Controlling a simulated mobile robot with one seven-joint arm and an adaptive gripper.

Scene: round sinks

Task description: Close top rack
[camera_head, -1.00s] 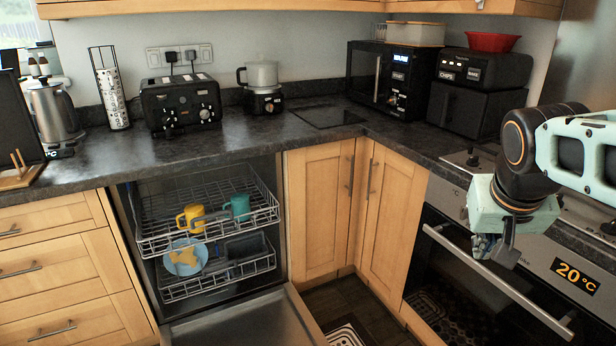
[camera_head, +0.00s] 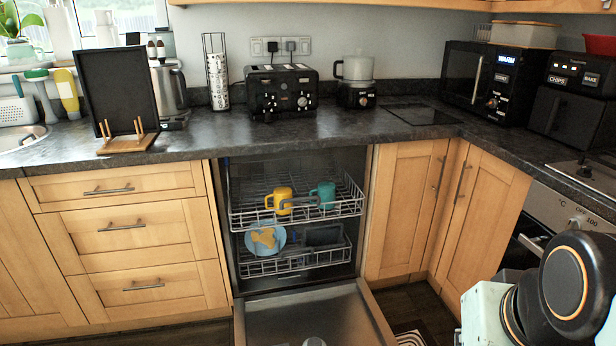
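The dishwasher's top rack (camera_head: 345,208) is a wire rack that sits pulled out a little from the dishwasher cavity. A yellow mug (camera_head: 279,201) and a teal mug (camera_head: 323,194) stand in it. The bottom rack (camera_head: 285,265) below holds a blue plate (camera_head: 266,240) with a yellowish patch. The dishwasher door (camera_head: 315,318) is folded down open. My arm shows at the lower right, well to the right of the rack. My gripper's fingers are outside the picture.
Wooden drawers (camera_head: 130,238) stand left of the dishwasher, and wooden cupboard doors (camera_head: 405,205) stand to its right. The oven (camera_head: 545,215) is at the right. The dark worktop (camera_head: 370,125) runs above, with a toaster (camera_head: 283,92) on it. Space in front of the rack above the door is clear.

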